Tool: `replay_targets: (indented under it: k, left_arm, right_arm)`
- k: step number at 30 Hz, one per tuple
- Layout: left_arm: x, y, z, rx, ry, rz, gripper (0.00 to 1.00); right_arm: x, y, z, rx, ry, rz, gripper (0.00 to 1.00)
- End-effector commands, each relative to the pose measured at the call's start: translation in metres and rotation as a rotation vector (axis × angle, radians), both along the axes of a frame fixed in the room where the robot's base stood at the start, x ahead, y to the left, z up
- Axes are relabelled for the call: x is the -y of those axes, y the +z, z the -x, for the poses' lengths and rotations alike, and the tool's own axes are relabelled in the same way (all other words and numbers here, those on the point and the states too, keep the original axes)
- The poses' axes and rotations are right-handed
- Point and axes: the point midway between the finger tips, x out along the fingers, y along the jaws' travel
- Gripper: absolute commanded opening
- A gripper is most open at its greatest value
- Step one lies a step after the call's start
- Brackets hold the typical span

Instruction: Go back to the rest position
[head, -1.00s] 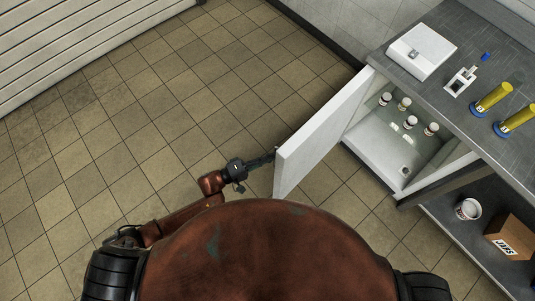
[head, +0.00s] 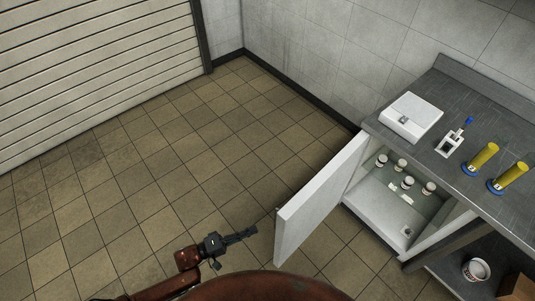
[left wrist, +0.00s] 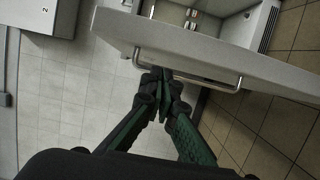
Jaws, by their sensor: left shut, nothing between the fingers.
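My left gripper (head: 252,231) is in the lower middle of the head view, its fingers together and empty. Its tips point toward the white cabinet door (head: 318,200), which stands swung open, with a small gap of floor between tips and door in that view. In the left wrist view the closed fingers (left wrist: 160,75) overlap the door's metal bar handle (left wrist: 215,82); I cannot tell from that view whether they touch it. My right gripper is not in view.
The open cabinet (head: 375,205) holds several small jars. On the grey counter (head: 440,180) are a white box (head: 411,117), a small white device (head: 449,145) and two yellow cylinders (head: 481,158). A white cup (head: 476,270) stands on the lower right shelf. The tiled floor at left is clear.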

Motion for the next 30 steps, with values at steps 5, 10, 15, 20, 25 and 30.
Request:
replay_targets:
  k: [5, 10, 15, 20, 25, 30]
  left_arm:
    - [-0.003, -0.005, -0.002, 0.007, 0.014, -0.015, 0.00]
    - [-0.033, -0.057, -0.023, 0.089, 0.139, -0.200, 0.00]
    - [-0.102, -0.154, -0.030, 0.163, 0.289, -0.573, 0.00]
    - [-0.167, -0.244, 0.007, 0.147, 0.317, -0.919, 0.00]
    - [-0.220, -0.326, 0.085, 0.065, 0.236, -1.221, 0.00]
    - [-0.250, -0.389, 0.188, -0.047, 0.065, -1.434, 0.00]
  right_arm:
    - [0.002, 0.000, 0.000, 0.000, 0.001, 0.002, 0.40]
    - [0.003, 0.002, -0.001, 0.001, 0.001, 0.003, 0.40]
    - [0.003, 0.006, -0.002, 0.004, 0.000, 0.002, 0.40]
    - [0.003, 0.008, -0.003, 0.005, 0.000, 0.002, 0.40]
    - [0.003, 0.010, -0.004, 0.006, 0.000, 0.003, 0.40]
    - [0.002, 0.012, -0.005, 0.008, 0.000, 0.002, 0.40]
